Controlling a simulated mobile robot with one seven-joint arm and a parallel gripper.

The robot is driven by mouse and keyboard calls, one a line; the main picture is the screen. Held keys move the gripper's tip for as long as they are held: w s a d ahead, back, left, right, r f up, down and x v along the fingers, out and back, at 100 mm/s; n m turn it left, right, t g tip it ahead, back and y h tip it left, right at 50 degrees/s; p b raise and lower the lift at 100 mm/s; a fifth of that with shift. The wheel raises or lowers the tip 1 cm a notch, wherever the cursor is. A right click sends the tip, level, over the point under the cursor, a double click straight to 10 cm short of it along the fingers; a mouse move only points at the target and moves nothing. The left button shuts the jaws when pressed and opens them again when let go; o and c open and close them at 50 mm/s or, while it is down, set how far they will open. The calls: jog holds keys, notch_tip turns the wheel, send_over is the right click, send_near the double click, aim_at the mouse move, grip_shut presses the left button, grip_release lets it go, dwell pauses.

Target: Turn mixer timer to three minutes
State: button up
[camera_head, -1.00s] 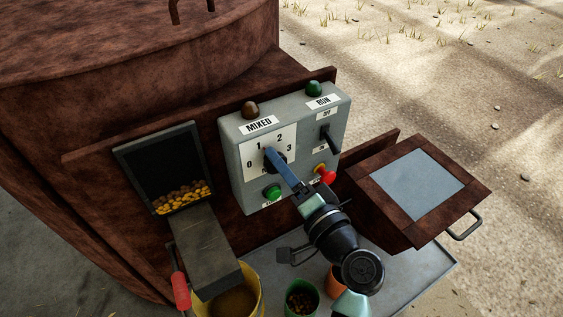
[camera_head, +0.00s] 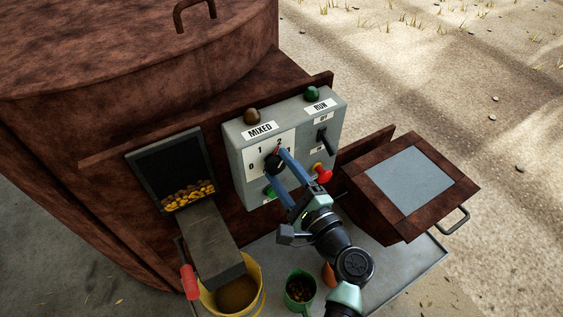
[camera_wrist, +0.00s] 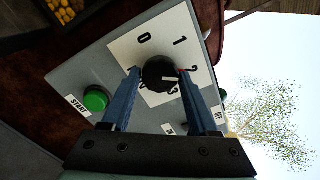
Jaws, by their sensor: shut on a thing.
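The mixer timer is a black round knob (camera_wrist: 160,73) on a white dial plate (camera_wrist: 150,50) numbered 0 to 3. A white line on the knob's face points right in the wrist view, and a small red mark sits at its edge near the 2. My gripper (camera_head: 275,164) has its two blue fingers on opposite sides of the knob, shut on it. In the wrist view the fingertips (camera_wrist: 160,72) touch or nearly cover its sides. In the head view the fingers hide the 3 and part of the knob.
The grey control box (camera_head: 236,165) also carries a green button (camera_wrist: 96,98), a red button (camera_head: 322,174) and a black switch (camera_head: 322,138). A chute (camera_head: 213,240) leads to a yellow bucket (camera_head: 262,290). A green cup (camera_head: 300,303) stands under my arm. A brown box (camera_head: 370,200) is at right.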

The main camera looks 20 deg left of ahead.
jog(key=m+p, duration=0.3)
jog(key=m, duration=0.2)
jog(key=shift+m, duration=0.3)
jog(key=m+p, duration=0.2)
jog(key=m, duration=0.1)
jog(key=m+p, duration=0.2)
jog(key=shift+s+a+f+m, duration=0.1)
jog(key=shift+s+a+m, duration=0.05)
jog(key=shift+m, duration=0.25)
jog(key=shift+f, duration=0.1)
jog(key=o, duration=1.2)
jog(key=shift+o, duration=0.2)
jog(key=b+v, duration=0.2)
jog(key=v, duration=1.1)
